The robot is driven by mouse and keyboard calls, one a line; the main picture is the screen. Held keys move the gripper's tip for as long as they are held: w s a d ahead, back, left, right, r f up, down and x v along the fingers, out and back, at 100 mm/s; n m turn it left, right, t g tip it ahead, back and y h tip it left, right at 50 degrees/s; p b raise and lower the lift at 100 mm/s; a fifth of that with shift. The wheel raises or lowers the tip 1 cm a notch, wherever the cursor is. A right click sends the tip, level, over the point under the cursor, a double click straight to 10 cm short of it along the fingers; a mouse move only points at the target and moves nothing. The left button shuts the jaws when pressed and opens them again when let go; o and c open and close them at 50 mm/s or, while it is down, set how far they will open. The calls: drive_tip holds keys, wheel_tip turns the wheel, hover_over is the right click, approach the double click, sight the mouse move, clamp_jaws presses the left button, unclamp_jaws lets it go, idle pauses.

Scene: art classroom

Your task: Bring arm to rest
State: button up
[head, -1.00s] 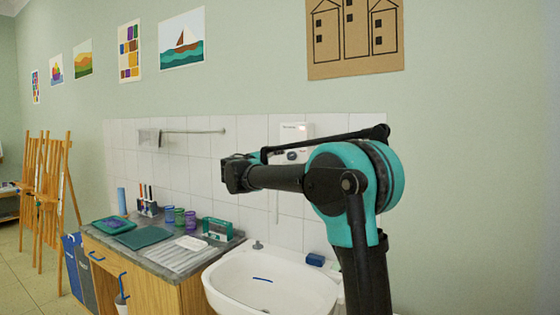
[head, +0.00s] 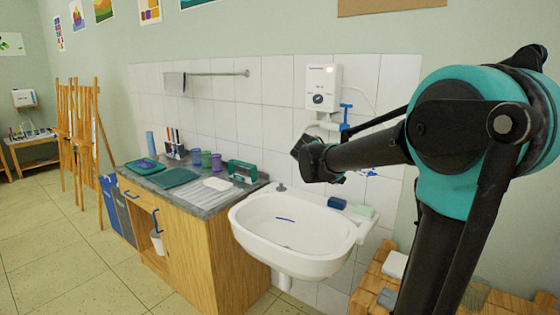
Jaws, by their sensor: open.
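My arm stands at the right of the head view, with a teal joint and a dark forearm reaching left. My gripper (head: 308,158) is the dark end of that forearm. It is open and appears in front of the tiled wall, above the sink in the picture. Its fingers are small and hard to make out, and I see nothing held in it. The arm is still stretched out to the left, bent at the teal joint.
A white sink (head: 255,225) lies below the forearm in the picture. A water heater (head: 322,85) with a blue-handled tap hangs behind. A counter (head: 208,200) with cups and trays stands left, near easels (head: 80,125). A wooden slatted stand (head: 372,285) is lower right. Open floor is lower left.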

drive_tip(key=s+a+f+g+y, duration=0.1)
drive_tip(key=s+f+y, duration=0.3)
drive_tip(key=s+f, duration=0.8)
drive_tip(key=s+a+f+m+g+y, duration=0.1)
drive_tip(key=s+a+f+g+y, duration=0.1)
drive_tip(key=s+f, duration=1.1)
drive_tip(key=s+g+y, duration=0.1)
drive_tip(key=s+y, duration=0.1)
drive_tip(key=s, duration=0.3)
drive_tip(key=shift+f+m, duration=0.15)
drive_tip(key=shift+m, duration=0.15)
